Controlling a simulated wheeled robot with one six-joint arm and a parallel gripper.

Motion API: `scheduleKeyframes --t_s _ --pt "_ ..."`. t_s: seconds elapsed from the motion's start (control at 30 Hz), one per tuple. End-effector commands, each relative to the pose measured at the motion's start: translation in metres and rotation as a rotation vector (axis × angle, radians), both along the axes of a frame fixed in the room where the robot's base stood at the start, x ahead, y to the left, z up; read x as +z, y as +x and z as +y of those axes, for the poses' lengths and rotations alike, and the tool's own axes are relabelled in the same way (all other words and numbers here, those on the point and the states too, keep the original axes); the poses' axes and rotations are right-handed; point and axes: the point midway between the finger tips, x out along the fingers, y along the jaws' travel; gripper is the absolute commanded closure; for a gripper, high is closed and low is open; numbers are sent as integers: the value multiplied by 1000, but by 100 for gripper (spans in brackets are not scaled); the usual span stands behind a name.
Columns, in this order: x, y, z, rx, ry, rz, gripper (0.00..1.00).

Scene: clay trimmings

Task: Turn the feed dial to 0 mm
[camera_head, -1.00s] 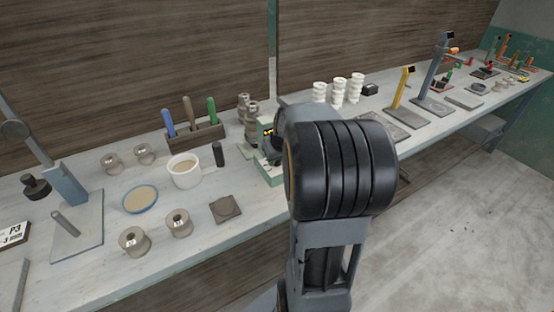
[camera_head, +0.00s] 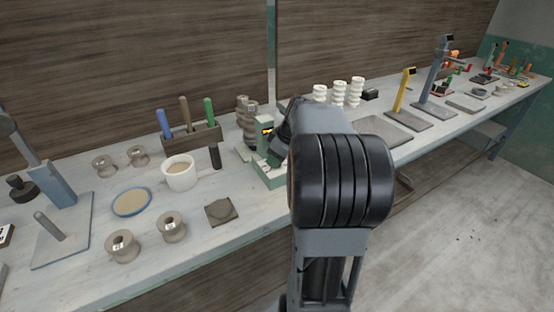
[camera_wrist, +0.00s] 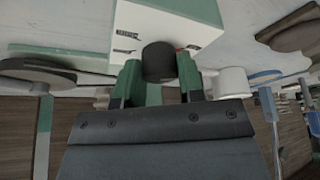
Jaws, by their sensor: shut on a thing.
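The feed dial is a short dark knob (camera_wrist: 158,60) on the face of a white and green machine (camera_wrist: 165,28) in the wrist view. Small dark markings show on the white face left of the knob. My gripper (camera_wrist: 159,78) has its two green-tipped fingers on either side of the knob, shut on it. The dial's setting cannot be read. In the head view the green machine (camera_head: 267,170) stands on the bench, partly behind my arm, with a small dark display with yellow on it. The dial and my fingertips are hidden there by my arm.
On the bench left of the machine are a white mug (camera_head: 180,173), a black cylinder (camera_head: 215,157), a tool rack (camera_head: 191,138), a blue-rimmed dish (camera_head: 131,202) and a square dark slab (camera_head: 221,211). White stacked pieces (camera_head: 339,93) and a yellow stand (camera_head: 404,92) are to the right.

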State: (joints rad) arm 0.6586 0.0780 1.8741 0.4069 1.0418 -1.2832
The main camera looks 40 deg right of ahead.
Motion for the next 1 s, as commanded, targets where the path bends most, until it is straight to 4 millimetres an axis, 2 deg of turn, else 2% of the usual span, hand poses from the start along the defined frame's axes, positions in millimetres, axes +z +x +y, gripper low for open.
scheduleKeyframes --t_s 0.53,0.57,0.6,0.8,1.0 --pt "0 0 0 27 0 0 88" --pt "0 0 0 27 0 0 64" --pt "0 0 0 26 0 0 60" --pt "0 0 0 25 0 0 41" --pt "0 0 0 25 0 0 39"
